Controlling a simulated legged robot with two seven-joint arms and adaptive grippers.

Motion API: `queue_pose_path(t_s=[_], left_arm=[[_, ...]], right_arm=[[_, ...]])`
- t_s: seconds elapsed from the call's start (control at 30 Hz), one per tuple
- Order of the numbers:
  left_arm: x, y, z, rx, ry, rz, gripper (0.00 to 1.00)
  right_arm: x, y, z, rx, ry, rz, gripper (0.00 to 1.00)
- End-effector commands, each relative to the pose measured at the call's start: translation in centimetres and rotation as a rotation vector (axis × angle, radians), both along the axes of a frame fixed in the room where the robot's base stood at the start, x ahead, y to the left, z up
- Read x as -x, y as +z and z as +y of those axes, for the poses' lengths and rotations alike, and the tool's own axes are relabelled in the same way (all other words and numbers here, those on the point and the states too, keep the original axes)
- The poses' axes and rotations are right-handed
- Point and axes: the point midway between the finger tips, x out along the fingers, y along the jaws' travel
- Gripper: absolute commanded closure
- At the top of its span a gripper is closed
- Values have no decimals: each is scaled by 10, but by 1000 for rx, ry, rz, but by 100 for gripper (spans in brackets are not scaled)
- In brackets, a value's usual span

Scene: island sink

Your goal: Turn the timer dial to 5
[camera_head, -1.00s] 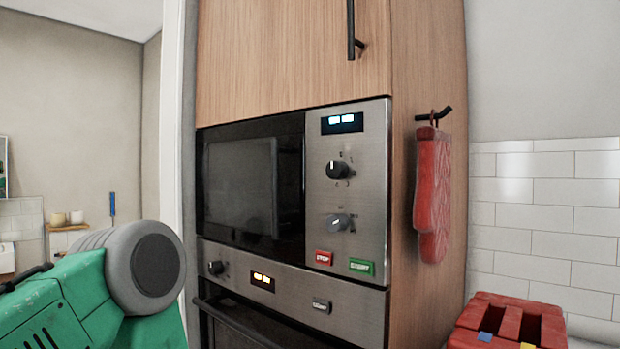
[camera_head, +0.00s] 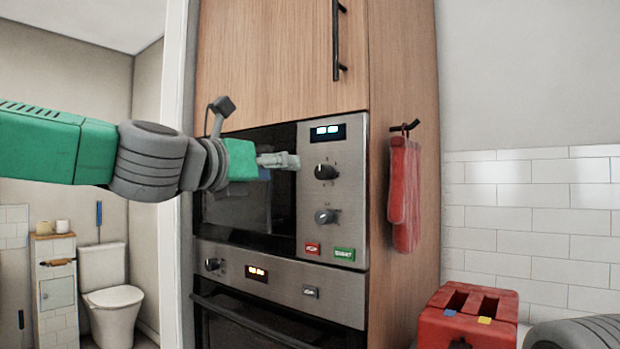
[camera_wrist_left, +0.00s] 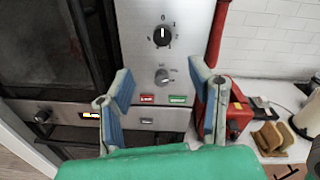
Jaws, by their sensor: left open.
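The microwave panel carries two dials: an upper black dial (camera_head: 326,172) and a lower grey dial (camera_head: 326,216). I cannot tell from their small marks which is the timer. In the left wrist view, the black dial (camera_wrist_left: 162,36) has its white pointer roughly upward, and the grey dial (camera_wrist_left: 162,77) sits below it. My left gripper (camera_head: 282,160) is open and empty, in front of the microwave door, just left of the black dial in the head view. In the wrist view its fingers (camera_wrist_left: 162,72) spread to either side of the grey dial, apart from it.
Red STOP (camera_head: 312,248) and green START (camera_head: 344,254) buttons are below the dials. The oven (camera_head: 280,290) with its own knob (camera_head: 211,265) is underneath. A red mitt (camera_head: 404,195) hangs on the cabinet side. A red toaster (camera_head: 466,318) stands at lower right.

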Motion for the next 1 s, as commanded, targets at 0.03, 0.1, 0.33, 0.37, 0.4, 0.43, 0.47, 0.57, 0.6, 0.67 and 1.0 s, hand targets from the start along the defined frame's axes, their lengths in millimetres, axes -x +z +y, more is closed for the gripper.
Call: queue_pose_path(t_s=[0.03, 0.1, 0.33, 0.37, 0.4, 0.43, 0.47, 0.57, 0.6, 0.67, 1.0], left_arm=[[-7, -1, -6, -4, 1, 0, 52], [-19, -1, -14, -5, 1, 0, 52], [-59, 0, -40, -5, -1, -3, 52], [-65, 0, -43, -4, 0, -3, 52], [-71, 0, -47, -4, 0, -3, 52], [-75, 0, -50, -5, 0, -3, 52], [-79, 0, -53, -5, -1, -3, 52], [-90, 0, -59, -4, 0, -4, 52], [-93, 0, -61, -4, 0, -4, 52], [-96, 0, -64, -4, 0, -3, 52], [-100, -1, -66, -4, -1, -3, 52]], right_arm=[[0, 1, 0, 0, 0, 0, 60], [0, 3, 0, 0, 0, 0, 60], [0, 9, 0, 0, 0, 0, 60], [0, 10, 0, 0, 0, 0, 60], [0, 11, 0, 0, 0, 0, 60], [0, 12, 0, 0, 0, 0, 60], [0, 13, 0, 0, 0, 0, 60], [0, 15, 0, 0, 0, 0, 60], [0, 15, 0, 0, 0, 0, 60], [0, 16, 0, 0, 0, 0, 60], [0, 16, 0, 0, 0, 0, 60]])
